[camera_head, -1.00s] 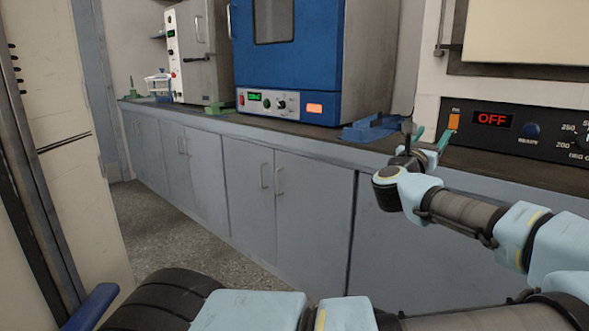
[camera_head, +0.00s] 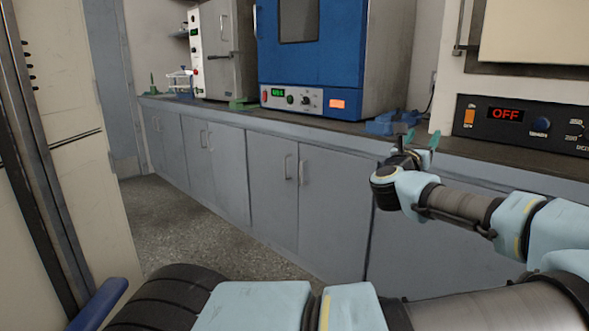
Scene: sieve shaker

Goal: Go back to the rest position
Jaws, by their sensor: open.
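My gripper (camera_head: 421,138) is at the right of the picture, at the end of my light blue and grey arm. Its two green fingers point up and stand apart, with nothing visible between them. In the picture it overlaps the front edge of the counter, below a blue holder (camera_head: 391,123). I cannot tell how far it is from the counter.
A grey cabinet run with a dark counter (camera_head: 345,127) crosses the view. On it stand a blue oven (camera_head: 337,75), a white and grey device (camera_head: 217,55), and a unit reading OFF (camera_head: 520,122). A pale door (camera_head: 65,160) is at left. Speckled floor (camera_head: 190,230) is clear.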

